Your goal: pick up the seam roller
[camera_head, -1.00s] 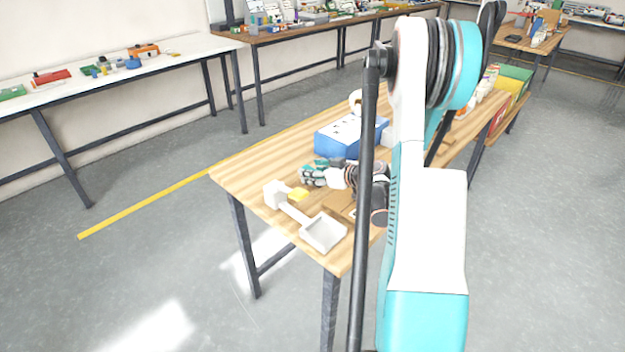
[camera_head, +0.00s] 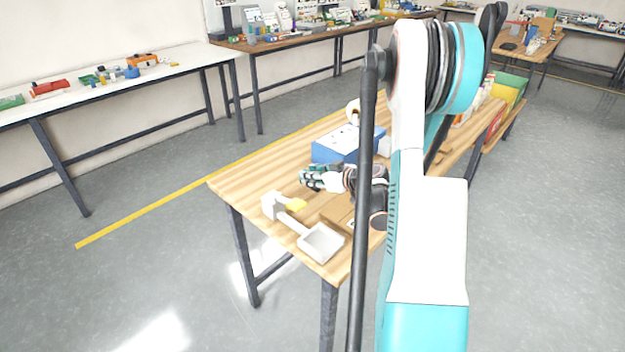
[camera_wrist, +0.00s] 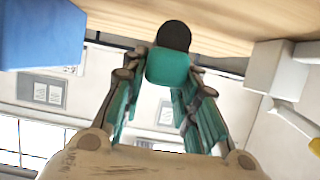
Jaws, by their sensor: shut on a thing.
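The seam roller shows in the wrist view as a teal handle part (camera_wrist: 168,68) with a dark round end (camera_wrist: 173,36). My gripper (camera_wrist: 165,85) has its teal fingers on both sides of the teal part and is shut on it. In the head view my gripper (camera_head: 318,179) is over the near end of the wooden table (camera_head: 240,180), beside the blue box. The roller cannot be made out clearly there. Whether it touches the table is hard to tell.
A blue box (camera_head: 337,146) with a white top stands just behind my gripper. A pale tool with a scoop-like end (camera_head: 321,243), a yellow piece (camera_head: 297,205) and a brown board (camera_head: 337,210) lie in front. The table's left corner is bare.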

